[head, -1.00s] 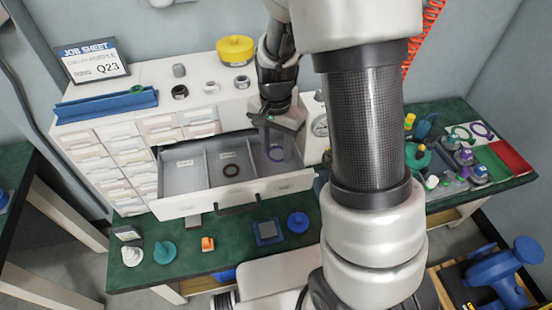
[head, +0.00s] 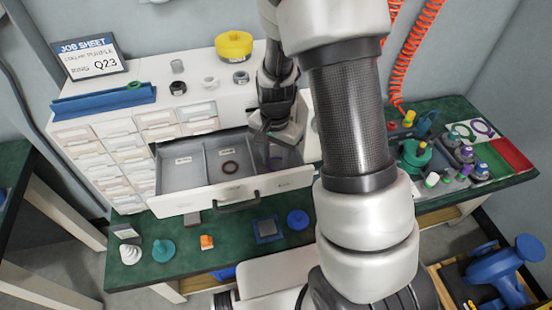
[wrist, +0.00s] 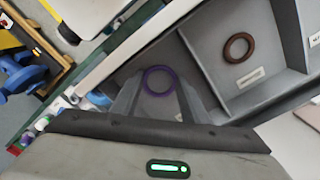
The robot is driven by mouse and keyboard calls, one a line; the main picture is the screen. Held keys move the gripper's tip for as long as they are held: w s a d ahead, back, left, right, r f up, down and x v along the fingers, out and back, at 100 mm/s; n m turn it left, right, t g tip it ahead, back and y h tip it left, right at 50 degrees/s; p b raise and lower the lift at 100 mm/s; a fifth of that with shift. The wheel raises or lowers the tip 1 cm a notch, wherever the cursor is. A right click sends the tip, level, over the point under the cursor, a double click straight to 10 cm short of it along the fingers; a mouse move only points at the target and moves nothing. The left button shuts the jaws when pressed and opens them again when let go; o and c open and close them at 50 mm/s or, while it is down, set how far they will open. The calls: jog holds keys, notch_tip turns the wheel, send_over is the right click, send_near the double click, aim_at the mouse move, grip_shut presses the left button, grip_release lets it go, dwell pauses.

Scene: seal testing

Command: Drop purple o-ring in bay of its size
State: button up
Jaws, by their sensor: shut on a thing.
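The purple o-ring (wrist: 146,85) shows between the fingertips of my gripper (wrist: 158,92) in the wrist view; my gripper is shut on it. In the head view my gripper (head: 277,150) is over the right bay of the open drawer (head: 270,186), and the ring is mostly hidden there. A label lies on the bay floor below the ring in the wrist view. The middle bay holds a brown ring (head: 230,162) and a label; the brown ring also shows in the wrist view (wrist: 229,48). The left bay (head: 180,178) holds only a label.
Grey dividers (wrist: 203,64) separate the bays. The job sheet (head: 90,58) reads "Q23" and names purple. A yellow round container (head: 234,46) and several small parts stand on the cabinet top. Another purple ring (head: 482,128) lies on the bench at right, near several bottles and a red tray (head: 510,154).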

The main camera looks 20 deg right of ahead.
jog(key=shift+f, duration=0.25)
jog(key=o, duration=1.1)
notch_tip(320, 180, up, 13)
jog(key=p, duration=0.2)
notch_tip(320, 180, up, 10)
jog(key=n+t, duration=0.2)
jog(key=n, duration=0.1)
send_over(276, 169)
jog(key=s, duration=0.5)
jog(key=s+r+n+t, duration=0.1)
jog(key=s+r+n, duration=0.1)
jog(key=s, duration=0.1)
jog(key=s+r+n+t, duration=0.1)
jog(key=s+r+n, duration=0.1)
jog(key=s+r, duration=0.1)
jog(key=s+r+n+t, duration=0.1)
jog(key=s+r+n, duration=0.1)
jog(key=s, duration=0.3)
jog(key=shift+s+d+r, duration=0.15)
jog(key=shift+s+r, duration=0.1)
jog(key=shift+r, duration=0.2)
notch_tip(276, 169, up, 5)
jog(key=p, duration=0.4)
jog(key=shift+f+p, duration=0.15)
jog(key=shift+p, duration=0.15)
